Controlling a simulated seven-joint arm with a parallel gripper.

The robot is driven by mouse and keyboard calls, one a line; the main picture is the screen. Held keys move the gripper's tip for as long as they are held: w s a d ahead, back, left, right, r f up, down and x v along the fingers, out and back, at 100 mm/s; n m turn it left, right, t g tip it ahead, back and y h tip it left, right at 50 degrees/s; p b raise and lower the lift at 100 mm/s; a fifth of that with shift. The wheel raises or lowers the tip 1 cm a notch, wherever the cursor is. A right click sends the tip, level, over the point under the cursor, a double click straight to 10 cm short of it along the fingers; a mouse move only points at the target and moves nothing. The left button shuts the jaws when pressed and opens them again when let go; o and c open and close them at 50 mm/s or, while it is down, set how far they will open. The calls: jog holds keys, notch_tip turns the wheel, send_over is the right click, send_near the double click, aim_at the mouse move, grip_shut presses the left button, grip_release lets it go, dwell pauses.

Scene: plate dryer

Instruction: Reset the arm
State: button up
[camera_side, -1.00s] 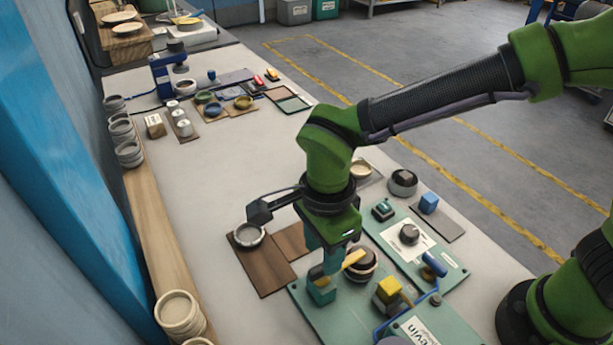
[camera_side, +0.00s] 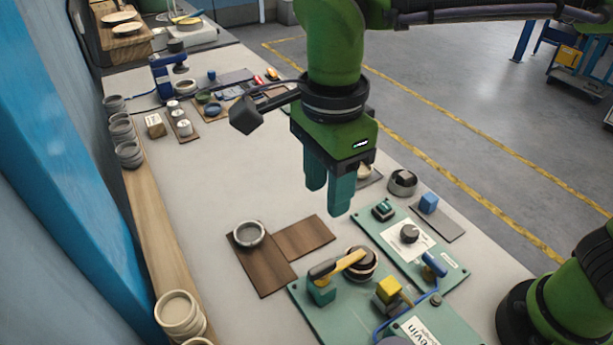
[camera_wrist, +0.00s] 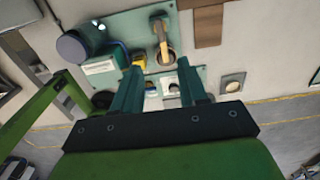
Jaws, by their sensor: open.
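My gripper (camera_side: 328,196) hangs in the air over the bench in the side view, with nothing between its fingers. In the wrist view its two teal fingers (camera_wrist: 155,92) stand apart and empty. Below it in the side view is a green board (camera_side: 330,318) holding a yellow-and-dark handle (camera_side: 340,265) on a teal block (camera_side: 321,291). The handle reaches over a round dark knob with a pale band (camera_side: 368,267). A yellow block (camera_side: 388,287) sits beside it. The wrist view shows the board (camera_wrist: 125,25) beyond the fingers, with the handle (camera_wrist: 161,38) on it.
A second green panel (camera_side: 410,240) has a knob and a blue handle (camera_side: 434,264). Brown boards (camera_side: 263,270) with a grey ring (camera_side: 249,234) lie left of it. Stacked bowls (camera_side: 178,310) line the left ledge. The bench middle (camera_side: 225,185) is clear.

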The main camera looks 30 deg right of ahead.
jog(key=s+d+n+t+y, duration=0.1)
jog(key=s+d+n+t, duration=0.1)
jog(key=d+n, duration=0.5)
jog(key=s+d+n+t+y, duration=0.1)
jog(key=d+n+t, duration=0.4)
jog(key=d, duration=1.3)
jog(key=shift+s+f+n, duration=0.45)
jog(key=shift+s+n, duration=0.3)
jog(key=shift+n, duration=0.35)
jog(key=shift+d, duration=0.1)
